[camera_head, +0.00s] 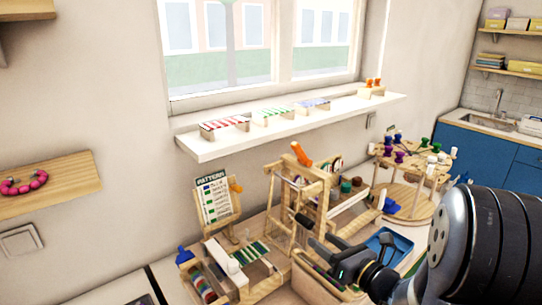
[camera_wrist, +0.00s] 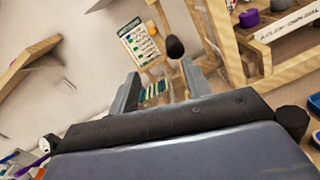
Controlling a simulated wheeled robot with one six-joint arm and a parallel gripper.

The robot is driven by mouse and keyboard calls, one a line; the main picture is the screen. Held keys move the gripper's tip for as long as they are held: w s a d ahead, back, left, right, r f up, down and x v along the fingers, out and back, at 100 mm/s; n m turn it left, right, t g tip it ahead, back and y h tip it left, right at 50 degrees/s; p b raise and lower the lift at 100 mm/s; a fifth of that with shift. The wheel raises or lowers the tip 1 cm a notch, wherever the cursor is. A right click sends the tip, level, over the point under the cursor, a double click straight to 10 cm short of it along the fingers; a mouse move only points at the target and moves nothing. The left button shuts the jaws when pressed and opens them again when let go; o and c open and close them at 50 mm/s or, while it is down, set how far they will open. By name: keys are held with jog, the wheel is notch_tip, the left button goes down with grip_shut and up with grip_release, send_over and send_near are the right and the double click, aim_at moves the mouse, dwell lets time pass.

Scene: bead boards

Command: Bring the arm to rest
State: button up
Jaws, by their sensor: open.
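My gripper (camera_head: 310,233) is in the lower middle of the head view, above the workbench, with its arm reaching in from the right. In the wrist view my gripper (camera_wrist: 160,84) shows two grey fingers standing well apart. I see nothing held between them. Through the gap, the striped bead board shows small in the background. The arm hides part of the bench at the lower right of the head view.
A wooden frame stand (camera_head: 305,180) is close behind my gripper. A pattern card (camera_head: 214,203) stands left of it, behind a board with green strips (camera_head: 252,251). A blue tray (camera_head: 391,247) and a round tiered rack (camera_head: 408,200) lie right. A white sill (camera_head: 300,125) runs above.

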jog(key=shift+p+x, duration=0.35)
jog(key=shift+x, duration=1.95)
jog(key=shift+a+r, duration=0.1)
jog(key=shift+r, duration=0.05)
